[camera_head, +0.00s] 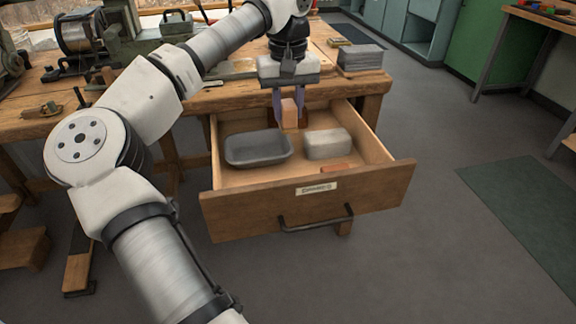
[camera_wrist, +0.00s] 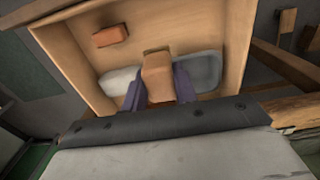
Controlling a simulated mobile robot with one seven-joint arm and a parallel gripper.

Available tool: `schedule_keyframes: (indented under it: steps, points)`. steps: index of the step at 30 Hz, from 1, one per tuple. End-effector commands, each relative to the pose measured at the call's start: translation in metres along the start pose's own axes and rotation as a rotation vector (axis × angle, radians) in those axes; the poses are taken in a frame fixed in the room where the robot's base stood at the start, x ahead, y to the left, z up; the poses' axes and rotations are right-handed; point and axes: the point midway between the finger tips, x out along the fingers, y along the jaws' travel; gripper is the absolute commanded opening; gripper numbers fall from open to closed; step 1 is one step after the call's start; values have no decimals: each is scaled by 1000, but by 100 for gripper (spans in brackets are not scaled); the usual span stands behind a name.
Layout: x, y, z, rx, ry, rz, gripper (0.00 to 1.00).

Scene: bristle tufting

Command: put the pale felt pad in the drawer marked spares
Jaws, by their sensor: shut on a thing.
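My gripper (camera_head: 289,116) points down over the back part of an open wooden drawer (camera_head: 303,205). Its purple fingers are shut on a small pale tan block (camera_head: 289,108), also seen in the wrist view (camera_wrist: 158,76). I cannot tell from its surface whether this block is the felt pad. Whether it touches the drawer floor is unclear. The drawer front has a small pale label (camera_head: 316,188), too small to read. Inside are a grey tray (camera_head: 257,149) at left, a whitish block (camera_head: 327,143) at right, and a flat orange piece (camera_head: 336,168) near the front.
The drawer is pulled out from a wooden bench (camera_head: 372,88). A stack of grey sheets (camera_head: 360,57) stands on the bench at right, and a machine (camera_head: 80,32) with a spool stands at left. The drawer floor has bare room around the orange piece. Open floor lies in front.

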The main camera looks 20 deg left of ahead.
Motion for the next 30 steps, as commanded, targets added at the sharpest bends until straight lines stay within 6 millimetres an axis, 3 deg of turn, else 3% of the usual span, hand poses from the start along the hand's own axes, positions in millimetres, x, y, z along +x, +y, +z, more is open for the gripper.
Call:
schedule_keyframes:
  steps: [1, 9, 19, 27, 30]
  points:
    - [20, -1, 1, 1, -5, -1, 3]
    - [86, 0, 1, 2, -4, 0, 3]
    - [114, 0, 1, 1, -3, 0, 3]
    - [159, 0, 1, 0, -2, 1, 3]
    - [163, 0, 1, 0, -1, 0, 3]
